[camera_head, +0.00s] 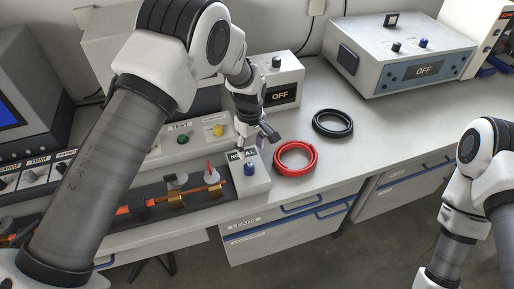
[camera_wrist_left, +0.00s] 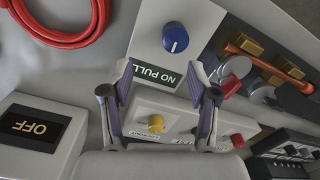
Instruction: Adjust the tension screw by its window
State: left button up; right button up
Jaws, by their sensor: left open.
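The tension screw is probably the blue knob (camera_head: 249,169) on top of a small light-grey box (camera_head: 262,183) at the bench's front; the knob also shows in the left wrist view (camera_wrist_left: 175,38). Beside the knob, the box has a small window (camera_wrist_left: 159,73) that reads "NO PULL" in the left wrist view; in the head view it is partly covered by my gripper. My left gripper (camera_head: 256,142) is open and empty above the box, close to the window. In the left wrist view its fingers (camera_wrist_left: 161,82) stand either side of the window, apart from the knob. My right gripper is out of view.
A red cable coil (camera_head: 310,158) lies right of the box, a black coil (camera_head: 333,131) behind it. A fixture with a clamped cable (camera_head: 205,188) adjoins the box at left. Behind stands a panel with green and yellow buttons (camera_head: 219,130) and a meter reading "OFF" (camera_head: 280,97).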

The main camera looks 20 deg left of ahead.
aim_at(249, 167)
pick_arm(q)
jog(key=shift+s+f, duration=0.15)
jog(key=shift+f, duration=0.05)
jog(key=s+f, duration=0.1)
jog(key=s+f+p, duration=0.1)
jog(key=s, duration=0.1)
jog(key=shift+s+f, duration=0.3)
jog(key=shift+f, duration=0.05)
jog(key=f, duration=0.1)
jog(key=w+f, duration=0.1)
jog(key=f, duration=0.1)
jog(key=shift+w+f+p, duration=0.1)
jog(key=shift+w+p, duration=0.1)
jog(key=shift+p, duration=0.15)
jog(key=shift+w+f, duration=0.25)
jog(key=shift+f, duration=0.05)
jog(key=shift+s+r, duration=0.25)
jog(key=shift+r, duration=0.05)
jog(key=shift+c, duration=0.4)
jog(key=shift+s+r, duration=0.1)
jog(key=shift+s, duration=0.1)
jog(key=c, duration=0.5)
grip_shut()
jog(key=shift+w, duration=0.1)
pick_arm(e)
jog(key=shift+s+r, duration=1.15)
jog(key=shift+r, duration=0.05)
